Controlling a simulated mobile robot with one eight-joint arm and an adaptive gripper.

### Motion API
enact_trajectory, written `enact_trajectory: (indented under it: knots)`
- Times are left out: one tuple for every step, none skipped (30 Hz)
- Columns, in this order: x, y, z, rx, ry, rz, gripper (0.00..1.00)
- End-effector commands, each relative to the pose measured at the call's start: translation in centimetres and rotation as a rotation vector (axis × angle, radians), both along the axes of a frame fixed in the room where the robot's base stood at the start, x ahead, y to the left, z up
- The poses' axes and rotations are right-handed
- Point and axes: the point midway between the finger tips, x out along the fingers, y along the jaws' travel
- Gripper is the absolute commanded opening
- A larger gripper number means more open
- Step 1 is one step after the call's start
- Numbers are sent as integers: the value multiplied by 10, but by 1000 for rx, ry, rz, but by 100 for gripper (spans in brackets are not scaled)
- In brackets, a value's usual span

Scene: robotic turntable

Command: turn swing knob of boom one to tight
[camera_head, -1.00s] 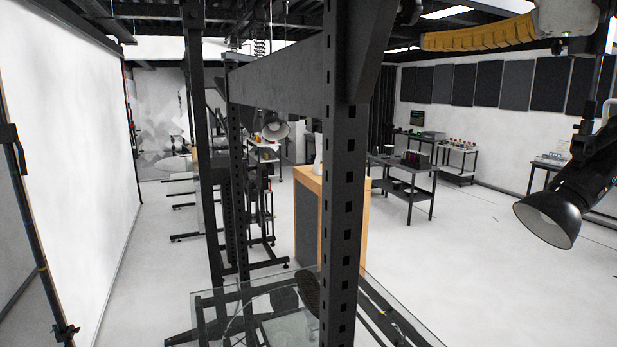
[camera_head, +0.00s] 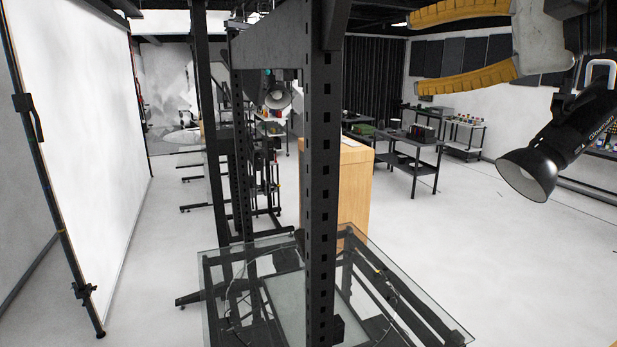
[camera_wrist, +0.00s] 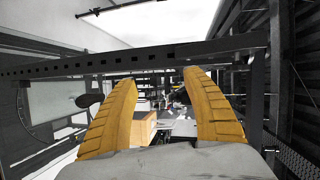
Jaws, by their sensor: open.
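My gripper (camera_head: 418,52) is at the upper right of the head view, its two yellow ridged fingers spread apart and pointing left. In the wrist view my gripper (camera_wrist: 160,76) shows both fingers apart with nothing between them. A black studio lamp (camera_head: 528,172) with a flared reflector hangs just below and right of the gripper, apart from the fingers. A second lamp (camera_head: 278,94) shows farther back, behind the black uprights. I cannot make out the swing knob of boom one, nor tell which part is that boom.
A perforated black post (camera_head: 322,190) stands close in the middle, with a glass-topped turntable frame (camera_head: 425,310) at its foot. A wooden cabinet (camera_head: 355,190) and a dark worktable (camera_head: 425,165) stand behind. A white screen (camera_head: 75,140) fills the left. Floor at right is clear.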

Motion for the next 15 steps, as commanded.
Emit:
enact_trajectory:
  knots:
    - [0,2,-14,-13,7,4,58]
    - [0,3,-21,-23,12,6,58]
    - [0,5,-30,-34,17,9,58]
    - [-1,6,-36,-43,22,11,58]
    - [-1,7,-43,-52,26,12,58]
    - [-1,8,-52,-64,32,13,58]
    - [-1,8,-58,-74,37,14,58]
    - [-1,9,-65,-82,41,16,58]
    - [-2,10,-73,-95,46,18,58]
    - [-2,11,-80,-104,50,20,58]
    - [-2,12,-86,-113,54,22,58]
    - [-3,13,-95,-125,60,24,58]
    - [-3,13,-102,-135,64,25,58]
    - [-4,14,-108,-143,67,27,58]
    - [-4,15,-117,-156,72,29,58]
